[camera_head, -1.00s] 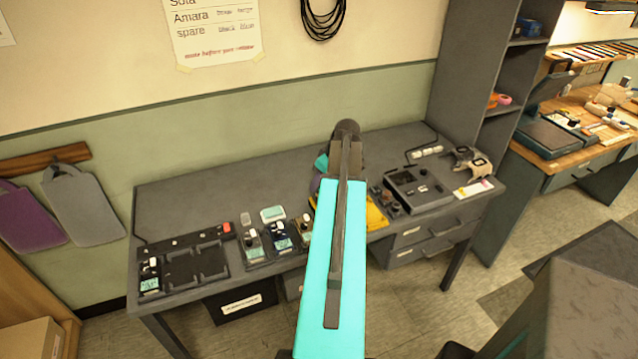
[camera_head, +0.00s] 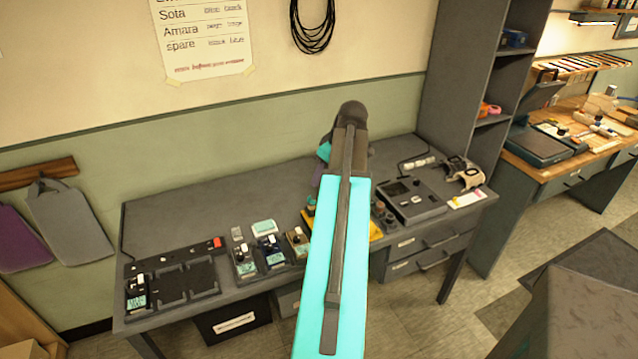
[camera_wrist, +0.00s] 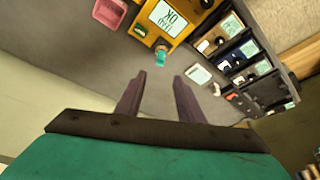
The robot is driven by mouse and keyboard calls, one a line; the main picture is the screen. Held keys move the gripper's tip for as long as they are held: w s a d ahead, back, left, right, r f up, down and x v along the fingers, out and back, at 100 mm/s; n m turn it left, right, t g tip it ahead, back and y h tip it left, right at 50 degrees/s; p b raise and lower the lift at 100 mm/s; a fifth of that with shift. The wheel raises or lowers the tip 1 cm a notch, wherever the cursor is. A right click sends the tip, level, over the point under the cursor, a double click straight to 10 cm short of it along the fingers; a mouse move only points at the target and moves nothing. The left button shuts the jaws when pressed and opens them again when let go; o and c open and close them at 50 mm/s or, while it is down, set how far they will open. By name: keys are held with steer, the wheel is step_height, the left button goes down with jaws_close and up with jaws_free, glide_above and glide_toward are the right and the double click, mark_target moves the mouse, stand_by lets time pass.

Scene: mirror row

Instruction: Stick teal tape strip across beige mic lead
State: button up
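My gripper (camera_wrist: 158,88) is open, with nothing between its two dark fingers, above the grey bench. In the head view my arm hides it. A small teal piece (camera_wrist: 160,58) shows just beyond the fingertips in the wrist view, beside the yellow device (camera_wrist: 172,22); I cannot tell whether it is the tape strip. The yellow device also shows in the head view (camera_head: 376,231), partly behind my arm. A beige and dark item (camera_head: 468,178) lies at the bench's right end. I cannot make out a beige mic lead for certain.
Several small packs with screens (camera_head: 270,252) and a dark slotted tray (camera_head: 172,280) stand at the bench's left. A dark console (camera_head: 412,200) stands right of the yellow device. A pink tray (camera_wrist: 110,12) shows in the wrist view. The bench's back left is clear.

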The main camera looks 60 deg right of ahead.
steer(key=shift+v, duration=1.55)
steer(key=shift+c, duration=0.5)
steer(key=shift+d, duration=0.15)
steer(key=c, duration=0.7)
steer(key=shift+w+d, duration=0.3)
steer(key=shift+d, duration=0.25)
jaws_close()
steer(key=w+f+p, duration=0.4)
steer(key=f+p, duration=0.1)
steer(key=p, duration=0.1)
steer(key=shift+a, duration=0.4)
steer(key=shift+f, duration=0.1)
steer(key=shift+f+b, duration=1.65)
steer(key=shift+f, duration=1.55)
